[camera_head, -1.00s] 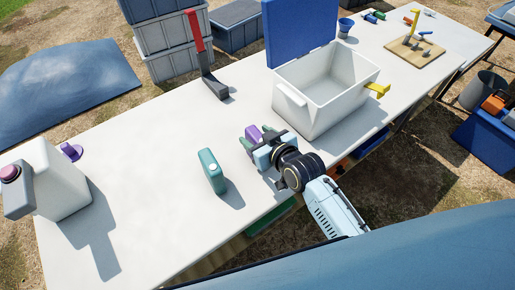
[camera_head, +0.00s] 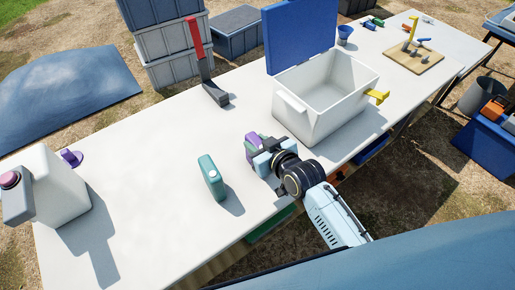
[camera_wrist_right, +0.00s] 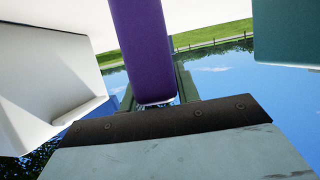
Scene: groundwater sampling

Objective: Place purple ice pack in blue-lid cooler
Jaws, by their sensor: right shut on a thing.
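The purple ice pack (camera_head: 251,139) is at the middle of the white table, partly hidden behind my right gripper (camera_head: 257,147). My right gripper is shut on it. In the right wrist view the purple pack (camera_wrist_right: 140,45) stands out between the fingers. I cannot tell how far it is above the tabletop. The white cooler (camera_head: 300,118) stands to the right of the gripper and beyond it. Its blue lid (camera_head: 299,36) is up, and the inside that shows is empty. My left gripper is not in view.
A teal ice pack (camera_head: 212,177) stands upright left of the gripper. A red and black stand (camera_head: 208,80) is at the table's far edge. A white jug (camera_head: 48,187) stands at the left. A yellow handle (camera_head: 377,97) sticks out from the cooler's right side.

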